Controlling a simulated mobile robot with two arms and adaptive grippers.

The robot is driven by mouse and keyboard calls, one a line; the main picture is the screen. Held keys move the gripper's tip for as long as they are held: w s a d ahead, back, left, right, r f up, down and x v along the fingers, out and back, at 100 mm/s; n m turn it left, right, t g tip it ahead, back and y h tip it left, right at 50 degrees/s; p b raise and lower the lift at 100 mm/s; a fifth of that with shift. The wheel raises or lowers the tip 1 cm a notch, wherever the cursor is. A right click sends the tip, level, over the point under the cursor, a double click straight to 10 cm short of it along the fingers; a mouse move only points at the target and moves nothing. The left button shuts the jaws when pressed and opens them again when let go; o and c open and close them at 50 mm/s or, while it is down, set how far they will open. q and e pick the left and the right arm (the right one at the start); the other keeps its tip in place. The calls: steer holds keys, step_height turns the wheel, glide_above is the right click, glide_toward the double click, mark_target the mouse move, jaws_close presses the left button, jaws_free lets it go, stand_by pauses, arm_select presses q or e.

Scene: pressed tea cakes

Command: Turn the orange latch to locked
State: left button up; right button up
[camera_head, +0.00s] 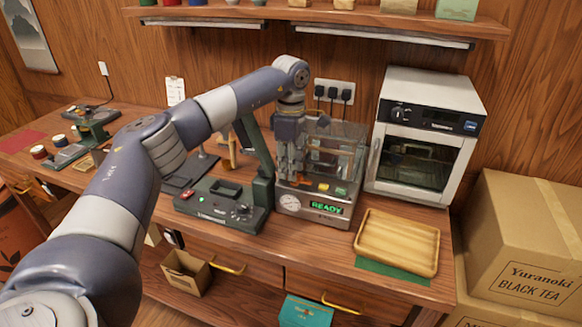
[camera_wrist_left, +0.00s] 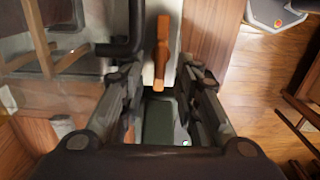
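The orange latch (camera_wrist_left: 161,48) shows in the left wrist view as a long handle on a pale surface, lying lengthwise between my fingers. My left gripper (camera_head: 290,172) points down at the clear-walled machine (camera_head: 325,205) with a gauge and a green READY display. In the left wrist view my left gripper (camera_wrist_left: 163,78) has its fingers apart, one on each side of the latch, with gaps visible. My right gripper is not in view.
A dark press machine (camera_head: 214,207) stands just left of the clear-walled machine. A white oven (camera_head: 425,140) stands behind right, and a wooden tray (camera_head: 397,241) lies front right. Cardboard boxes (camera_head: 525,240) are stacked at the right. A shelf (camera_head: 330,16) runs above.

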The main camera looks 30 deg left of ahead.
arm_select(q)
steer(key=shift+f, duration=0.8)
jaws_close()
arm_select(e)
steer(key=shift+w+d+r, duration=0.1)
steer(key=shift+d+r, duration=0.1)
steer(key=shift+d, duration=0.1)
